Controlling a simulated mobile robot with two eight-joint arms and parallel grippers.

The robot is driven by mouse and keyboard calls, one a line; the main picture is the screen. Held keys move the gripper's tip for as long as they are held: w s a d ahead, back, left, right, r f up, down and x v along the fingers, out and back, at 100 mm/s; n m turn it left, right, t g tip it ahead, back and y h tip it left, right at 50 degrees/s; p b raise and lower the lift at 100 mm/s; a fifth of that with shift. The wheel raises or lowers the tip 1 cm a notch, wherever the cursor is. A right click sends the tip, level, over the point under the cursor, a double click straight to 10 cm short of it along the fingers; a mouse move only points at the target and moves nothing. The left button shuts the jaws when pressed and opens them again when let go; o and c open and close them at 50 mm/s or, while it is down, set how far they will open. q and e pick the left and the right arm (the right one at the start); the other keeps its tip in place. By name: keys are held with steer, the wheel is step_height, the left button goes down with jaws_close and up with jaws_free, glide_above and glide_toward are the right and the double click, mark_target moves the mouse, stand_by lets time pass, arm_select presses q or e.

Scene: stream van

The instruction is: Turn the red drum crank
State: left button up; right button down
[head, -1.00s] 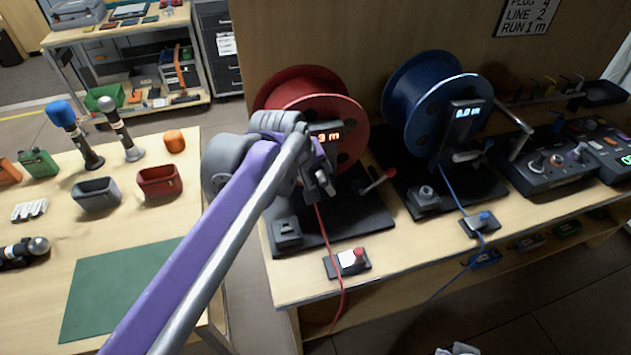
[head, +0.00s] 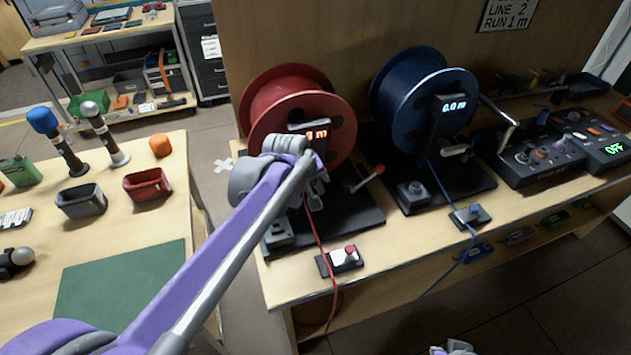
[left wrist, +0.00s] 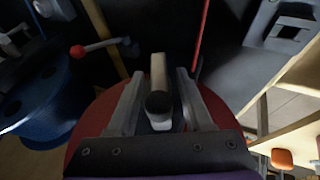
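The red drum (head: 290,101) stands on a black base at the back left of the bench. Its display (head: 317,134) is partly hidden by my left wrist; the end of the reading looks like "1 m". My left gripper (head: 316,193) is in front of this drum. Gaps seem to show between handle and fingers. The red drum (left wrist: 85,135) is behind them.
A red-knobbed lever (head: 368,178) is right of my gripper. The blue drum (head: 415,90), showing 0.0 m, and a control box (head: 545,160) stand farther right. A small switch box (head: 339,262) sits at the front edge, with the red cable (head: 316,235) beside it.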

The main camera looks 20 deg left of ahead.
arm_select(q)
jaws_close()
steer(key=shift+w+d+r+m+g+y+p, duration=0.1)
steer(key=shift+d+m+g+y+p, duration=0.1)
steer(key=shift+g+y+p, duration=0.3)
steer(key=shift+d+r+m+g+y+p, duration=0.1)
steer(key=shift+m+g+y+p, duration=0.1)
steer(key=shift+g+y+p, duration=0.3)
steer(key=shift+f+g+y, duration=0.15)
steer(key=shift+g+y, duration=0.15)
steer(key=shift+y, duration=0.6)
steer(key=shift+o, duration=0.3)
jaws_free()
steer(key=shift+a, duration=0.1)
steer(key=shift+o, duration=0.3)
